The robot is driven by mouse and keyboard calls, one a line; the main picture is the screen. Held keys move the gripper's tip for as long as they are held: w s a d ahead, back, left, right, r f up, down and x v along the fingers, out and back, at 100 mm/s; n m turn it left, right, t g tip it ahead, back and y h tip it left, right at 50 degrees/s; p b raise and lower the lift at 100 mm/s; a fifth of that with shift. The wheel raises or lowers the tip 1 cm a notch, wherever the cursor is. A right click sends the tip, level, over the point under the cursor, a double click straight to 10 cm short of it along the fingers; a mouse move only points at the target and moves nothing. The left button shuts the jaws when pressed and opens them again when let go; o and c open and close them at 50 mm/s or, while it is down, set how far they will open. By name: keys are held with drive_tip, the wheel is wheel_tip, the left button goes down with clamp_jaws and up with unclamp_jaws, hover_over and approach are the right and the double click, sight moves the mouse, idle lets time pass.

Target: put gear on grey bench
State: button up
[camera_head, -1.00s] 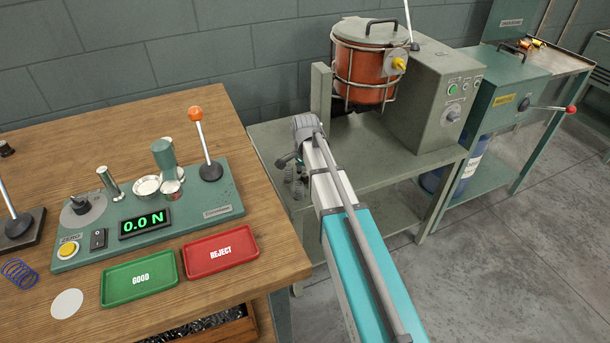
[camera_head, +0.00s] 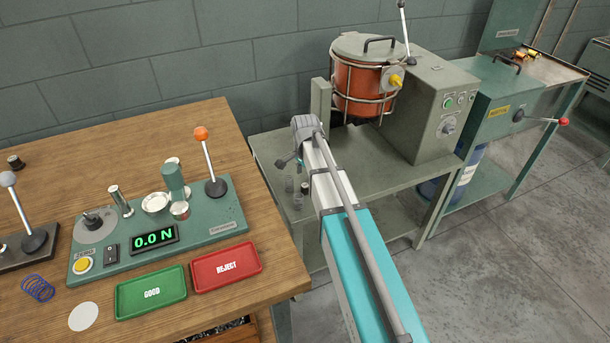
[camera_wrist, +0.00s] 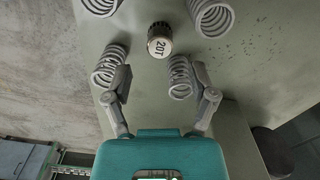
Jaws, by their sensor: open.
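The gear, a small dark knurled cylinder with a pale top marked "20T" (camera_wrist: 160,46), stands on the grey bench (camera_wrist: 235,85). In the head view a small dark piece that looks like it (camera_head: 305,188) shows on the grey bench (camera_head: 395,172) just left of my arm. In the head view my arm hides most of the gripper.
Several grey coil springs (camera_wrist: 109,68) stand around the gear, two close to my fingertips. A red pot machine (camera_head: 365,85) occupies the bench's back. The wooden table (camera_head: 215,120) on the left holds a force tester, a green tray and a red tray.

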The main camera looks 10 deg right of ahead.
sight(306, 186)
wheel_tip(306, 186, up, 7)
drive_tip(key=p, duration=0.6)
drive_tip(key=shift+s, duration=0.15)
idle(0.7)
drive_tip(key=s+n, duration=1.2)
drive_tip(key=s, duration=0.7)
drive_tip(key=shift+n, duration=0.4)
